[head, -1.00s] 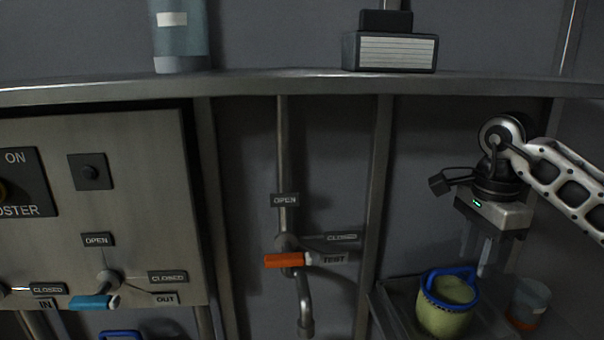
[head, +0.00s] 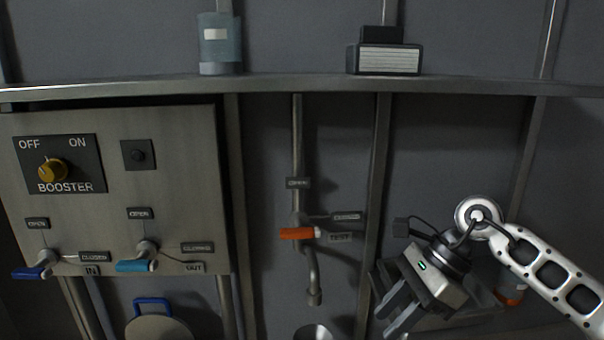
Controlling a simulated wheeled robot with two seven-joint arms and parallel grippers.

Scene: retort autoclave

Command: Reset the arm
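My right gripper (head: 394,312) is at the lower right in the head view, on the arm that comes in from the right edge. Its two fingers point down and to the left, apart, with nothing seen between them. It is in front of a shelf or tray and to the right of the orange-handled test valve (head: 298,234), not touching it. My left gripper is not in view.
A panel (head: 190,120) at the left carries a yellow booster knob (head: 52,170) and two blue-handled valves (head: 136,265). A pot with a blue handle (head: 152,304) stands below. A ledge (head: 300,87) crosses above. An orange-based container (head: 513,294) is partly hidden behind my arm.

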